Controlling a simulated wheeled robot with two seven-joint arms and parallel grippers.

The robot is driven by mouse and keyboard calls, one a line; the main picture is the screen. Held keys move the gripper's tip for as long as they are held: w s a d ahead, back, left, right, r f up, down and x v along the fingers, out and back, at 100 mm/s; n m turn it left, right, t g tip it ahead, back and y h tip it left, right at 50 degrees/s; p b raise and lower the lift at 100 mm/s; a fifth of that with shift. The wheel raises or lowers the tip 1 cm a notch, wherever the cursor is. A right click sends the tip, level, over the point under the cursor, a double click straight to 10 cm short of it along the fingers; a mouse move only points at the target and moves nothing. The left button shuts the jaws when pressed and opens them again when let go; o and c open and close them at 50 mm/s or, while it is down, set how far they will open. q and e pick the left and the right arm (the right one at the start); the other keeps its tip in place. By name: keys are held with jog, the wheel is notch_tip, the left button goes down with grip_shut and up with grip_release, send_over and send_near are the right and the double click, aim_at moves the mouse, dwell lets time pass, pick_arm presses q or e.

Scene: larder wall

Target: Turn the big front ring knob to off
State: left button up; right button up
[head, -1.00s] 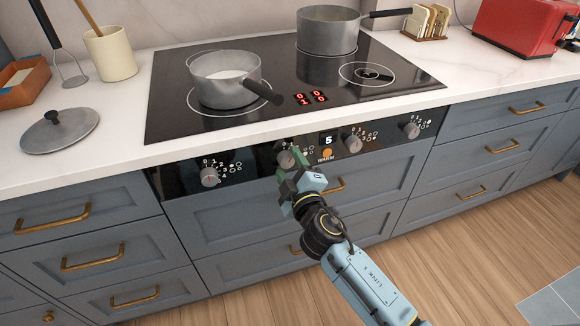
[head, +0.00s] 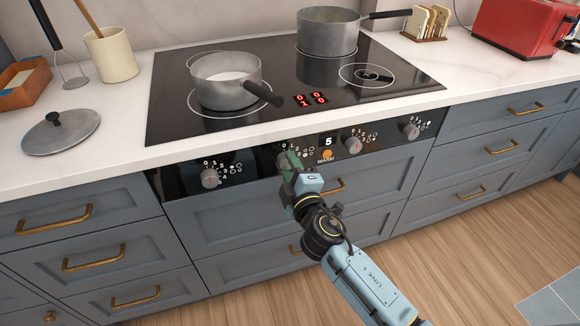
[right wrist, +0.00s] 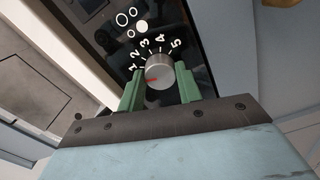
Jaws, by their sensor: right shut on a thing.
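A row of grey knobs sits on the black control panel below the hob. My right gripper (head: 289,164) is at the second knob from the left (head: 283,161). In the right wrist view the grey knob (right wrist: 158,72) sits between my two green fingers (right wrist: 163,90), which are shut on it. Its red mark points to the lower left, past the "1" end of the printed 1 to 5 scale. Ring symbols, one filled white, are printed beside it. The hob's red display (head: 311,99) reads 0 0 above 1 0. My left gripper is not in view.
A pot with white liquid (head: 225,82) stands on the front left ring, its dark handle toward the front edge. Another pot (head: 328,32) stands at the back. The leftmost knob (head: 209,178) and knobs to the right (head: 353,146) flank my gripper. Brass-handled drawers lie below.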

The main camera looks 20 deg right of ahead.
jog(key=shift+n, duration=1.4)
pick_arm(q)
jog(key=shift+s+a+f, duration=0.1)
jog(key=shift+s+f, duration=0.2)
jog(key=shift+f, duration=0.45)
pick_arm(e)
jog(key=shift+n, duration=0.3)
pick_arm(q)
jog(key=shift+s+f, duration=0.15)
pick_arm(e)
jog(key=o, duration=1)
